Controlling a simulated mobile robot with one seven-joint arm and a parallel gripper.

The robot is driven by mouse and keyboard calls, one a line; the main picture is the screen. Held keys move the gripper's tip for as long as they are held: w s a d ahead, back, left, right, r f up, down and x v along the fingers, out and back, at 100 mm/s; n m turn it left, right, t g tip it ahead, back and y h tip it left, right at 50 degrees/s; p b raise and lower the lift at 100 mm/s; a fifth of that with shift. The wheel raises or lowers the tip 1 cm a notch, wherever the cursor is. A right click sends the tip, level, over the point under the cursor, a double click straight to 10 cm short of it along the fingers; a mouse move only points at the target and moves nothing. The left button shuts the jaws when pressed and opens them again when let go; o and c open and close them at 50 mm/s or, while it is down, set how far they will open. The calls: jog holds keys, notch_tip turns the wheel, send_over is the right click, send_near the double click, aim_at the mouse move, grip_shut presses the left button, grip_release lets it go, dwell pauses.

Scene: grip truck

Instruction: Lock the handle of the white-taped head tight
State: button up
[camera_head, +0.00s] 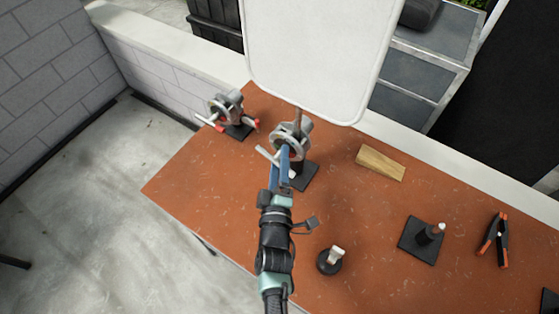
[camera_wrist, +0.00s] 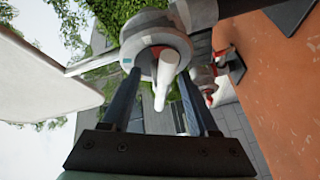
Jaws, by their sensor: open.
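The grip head (camera_head: 301,130) at the middle of the table's back is grey, with a round disc and a pale handle bar (camera_head: 268,155) sticking out to the left. A small white patch (camera_head: 292,174) low on its stand may be its tape. In the wrist view the disc of the head (camera_wrist: 150,42) is just ahead, and a white handle end (camera_wrist: 165,78) points towards me. My gripper (camera_head: 287,153) is at this head with its blue fingers open. In the wrist view the fingers (camera_wrist: 160,95) stand either side of the handle end, with gaps. Contact cannot be told.
A white panel (camera_head: 318,55) rises above the head. A red-marked head (camera_head: 228,108) stands to the left. A wooden wedge (camera_head: 381,163), a black-based pin (camera_head: 420,240), a black clamp (camera_head: 495,240) and a small black-based piece (camera_head: 330,261) are on the brown table (camera_head: 210,185).

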grip_shut()
jog(key=shift+f+b, duration=0.1)
jog(key=shift+b, duration=0.35)
